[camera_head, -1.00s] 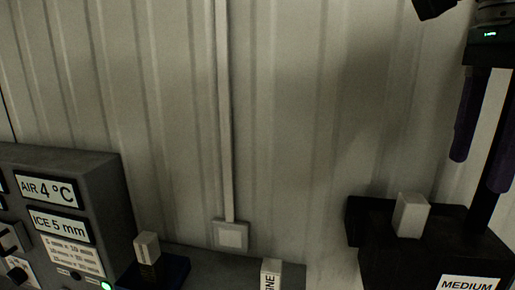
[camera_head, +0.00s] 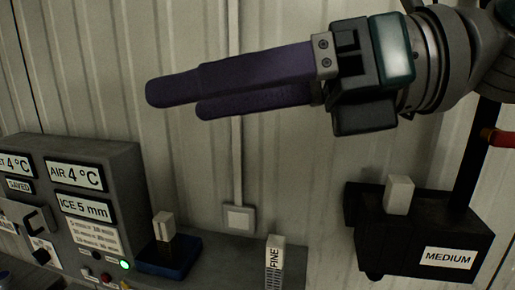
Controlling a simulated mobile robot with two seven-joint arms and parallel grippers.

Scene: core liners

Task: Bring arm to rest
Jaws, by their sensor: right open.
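My right gripper (camera_head: 172,102) reaches in from the upper right and points left, high in front of the corrugated wall. Its two long purple fingers stand a little apart, with nothing visible between them. It is well above the bench and touches nothing that I can see. My left gripper is not in view.
A grey control box (camera_head: 128,165) with temperature and ice labels stands at left. A pale block sits on a blue base (camera_head: 170,256). A "FINE" block (camera_head: 274,262) stands at bottom centre. A black "MEDIUM" unit (camera_head: 400,243) with a pale block (camera_head: 398,194) is at right.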

